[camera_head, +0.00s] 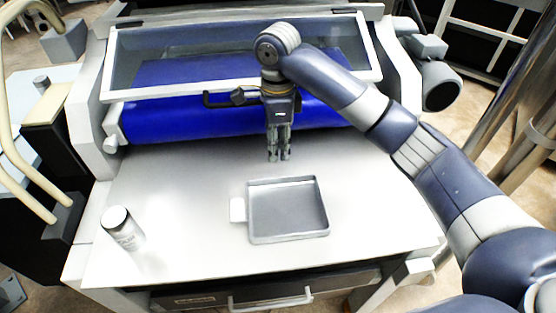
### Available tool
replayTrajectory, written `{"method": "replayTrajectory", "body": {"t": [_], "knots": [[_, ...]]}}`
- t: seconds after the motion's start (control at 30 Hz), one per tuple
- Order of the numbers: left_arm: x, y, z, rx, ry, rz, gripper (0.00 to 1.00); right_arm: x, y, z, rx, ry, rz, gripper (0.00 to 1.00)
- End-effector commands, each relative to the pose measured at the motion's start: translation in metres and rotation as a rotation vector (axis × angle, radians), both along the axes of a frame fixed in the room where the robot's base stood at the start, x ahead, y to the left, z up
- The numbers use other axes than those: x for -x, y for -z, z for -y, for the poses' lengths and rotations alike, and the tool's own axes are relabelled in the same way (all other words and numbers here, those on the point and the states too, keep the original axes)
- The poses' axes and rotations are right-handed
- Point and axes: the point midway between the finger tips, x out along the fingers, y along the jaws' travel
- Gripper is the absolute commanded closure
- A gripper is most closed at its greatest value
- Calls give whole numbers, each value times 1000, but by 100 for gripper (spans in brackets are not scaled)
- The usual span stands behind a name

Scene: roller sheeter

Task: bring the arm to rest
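My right arm comes in from the right side of the head view and bends down over the machine's table. My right gripper (279,153) points straight down above the white table, behind the grey tray and in front of the blue roller. Its fingers look close together and nothing shows between them, but I cannot tell for sure whether they are fully shut. My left gripper is not in view.
The roller sheeter has a blue roller (200,118) under a clear guard (160,50). A grey tray (287,239) with a white tab lies on the white table (180,185). A white canister (122,229) stands at the left. A drawer handle (271,303) is at the front.

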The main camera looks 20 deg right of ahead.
Motion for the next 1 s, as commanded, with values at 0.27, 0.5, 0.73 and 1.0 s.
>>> {"method": "replayTrajectory", "body": {"t": [0.27, 0.5, 0.73, 1.0], "knots": [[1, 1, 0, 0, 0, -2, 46, 0, -10, 0, 1, 1, 0, 75], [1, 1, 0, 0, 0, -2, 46, 0, -9, 0, 0, 1, 0, 75], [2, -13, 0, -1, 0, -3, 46, 0, -24, 0, 0, 0, 1, 75], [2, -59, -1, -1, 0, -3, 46, 0, -69, 0, 0, 0, 0, 75]]}}
